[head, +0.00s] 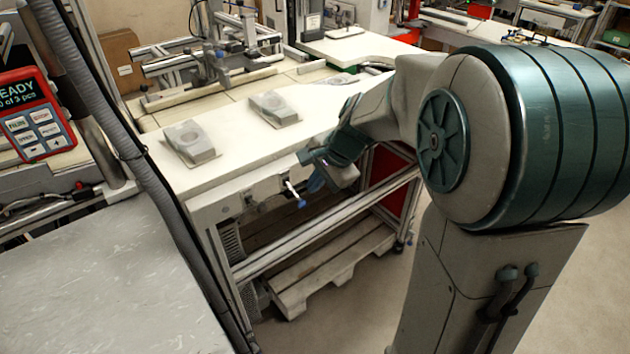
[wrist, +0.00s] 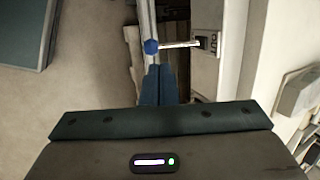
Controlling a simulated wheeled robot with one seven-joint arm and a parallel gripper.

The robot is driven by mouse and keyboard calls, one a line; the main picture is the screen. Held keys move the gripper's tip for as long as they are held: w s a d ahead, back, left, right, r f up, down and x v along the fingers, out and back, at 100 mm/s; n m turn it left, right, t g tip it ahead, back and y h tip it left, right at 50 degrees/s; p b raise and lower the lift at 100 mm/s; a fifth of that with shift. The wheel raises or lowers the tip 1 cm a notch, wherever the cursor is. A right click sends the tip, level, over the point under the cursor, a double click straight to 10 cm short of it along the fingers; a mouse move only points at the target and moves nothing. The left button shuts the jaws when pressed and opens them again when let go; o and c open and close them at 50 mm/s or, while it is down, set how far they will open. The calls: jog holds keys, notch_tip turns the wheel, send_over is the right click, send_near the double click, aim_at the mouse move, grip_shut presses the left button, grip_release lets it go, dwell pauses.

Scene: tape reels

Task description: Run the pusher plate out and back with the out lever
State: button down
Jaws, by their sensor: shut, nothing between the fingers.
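A lever (head: 292,189) with a pale rod and a dark blue knob sticks out from the front edge of the white bench. In the wrist view, its blue ball knob (wrist: 150,46) and metal rod (wrist: 178,44) reach left from a grey valve block (wrist: 206,43). My gripper (head: 315,184) is beside the lever, below the bench top. Its blue fingers (wrist: 158,70) are together and empty, with their tips just short of the knob; I cannot tell whether they touch it. I cannot make out the pusher plate for certain among the bench fittings (head: 222,66).
The white bench top (head: 235,150) carries two grey blocks, a nearer one (head: 190,143) and a farther one (head: 273,108). Another small fitting (head: 249,199) is on the front edge, left of the lever. A wooden pallet (head: 325,262) lies below. A grey post and cable (head: 130,150) stand left.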

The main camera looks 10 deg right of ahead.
jog(key=shift+d, duration=0.1)
jog(key=s+d+r+p, duration=0.1)
jog(key=s+d+r, duration=0.3)
jog(key=d+r, duration=0.3)
jog(key=v, duration=0.2)
jog(key=shift+r+p, duration=0.3)
jog(key=shift+r, duration=0.05)
dwell(0.3)
